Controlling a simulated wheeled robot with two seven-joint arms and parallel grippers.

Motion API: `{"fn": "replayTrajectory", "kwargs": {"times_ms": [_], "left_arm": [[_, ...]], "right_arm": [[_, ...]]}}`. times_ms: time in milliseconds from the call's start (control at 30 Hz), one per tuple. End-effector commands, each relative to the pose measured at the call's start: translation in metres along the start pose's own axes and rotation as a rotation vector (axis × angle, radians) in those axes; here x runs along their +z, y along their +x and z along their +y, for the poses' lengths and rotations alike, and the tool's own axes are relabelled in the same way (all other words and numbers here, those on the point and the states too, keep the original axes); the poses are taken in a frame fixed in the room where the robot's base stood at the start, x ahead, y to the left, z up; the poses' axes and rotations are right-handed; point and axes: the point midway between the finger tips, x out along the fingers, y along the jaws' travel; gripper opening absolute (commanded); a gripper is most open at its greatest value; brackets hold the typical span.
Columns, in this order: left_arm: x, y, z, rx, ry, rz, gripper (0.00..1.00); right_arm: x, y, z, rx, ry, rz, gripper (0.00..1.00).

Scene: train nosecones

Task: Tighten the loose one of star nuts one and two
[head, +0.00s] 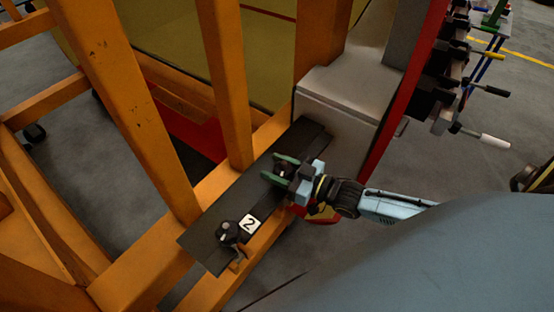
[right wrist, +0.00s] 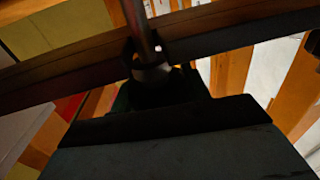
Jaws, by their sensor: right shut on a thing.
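A dark plate (head: 200,240) lies along the orange frame. Star nut two (head: 229,233), black, sits at its near end beside a white label with a black "2" (head: 250,222). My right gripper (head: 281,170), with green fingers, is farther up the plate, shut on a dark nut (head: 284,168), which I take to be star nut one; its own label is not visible. The fingers hide most of it. In the right wrist view a metal rod (right wrist: 142,28) rises from a dark nut-like part (right wrist: 151,72) in front of the gripper; the picture is dark. My left gripper is out of view.
Orange beams (head: 222,80) rise close to the left of the plate. A grey-white box (head: 345,95) stands at its far end, next to a red-edged panel (head: 402,100). A rack of tools (head: 455,75) is at upper right. Grey floor (head: 445,165) is open at right.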

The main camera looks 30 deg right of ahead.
Motion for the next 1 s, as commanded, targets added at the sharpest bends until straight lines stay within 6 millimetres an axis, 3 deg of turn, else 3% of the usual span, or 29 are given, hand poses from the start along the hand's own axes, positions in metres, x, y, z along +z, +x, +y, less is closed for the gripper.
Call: {"fn": "replayTrajectory", "kwargs": {"times_ms": [33, 300, 867, 900, 1000], "left_arm": [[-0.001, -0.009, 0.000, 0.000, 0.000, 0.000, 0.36], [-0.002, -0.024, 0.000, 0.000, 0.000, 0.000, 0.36], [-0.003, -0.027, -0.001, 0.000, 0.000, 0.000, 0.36], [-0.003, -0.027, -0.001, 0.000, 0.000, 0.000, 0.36], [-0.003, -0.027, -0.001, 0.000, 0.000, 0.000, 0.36]], "right_arm": [[-0.004, 0.000, -0.001, 0.034, 0.007, 0.002, 0.23], [-0.003, 0.000, 0.003, 0.154, 0.003, 0.004, 0.23], [-0.001, 0.001, 0.004, 0.190, -0.003, 0.005, 0.23], [-0.001, 0.001, 0.004, 0.190, -0.003, 0.005, 0.49], [-0.001, 0.001, 0.004, 0.190, -0.003, 0.005, 0.62]]}}
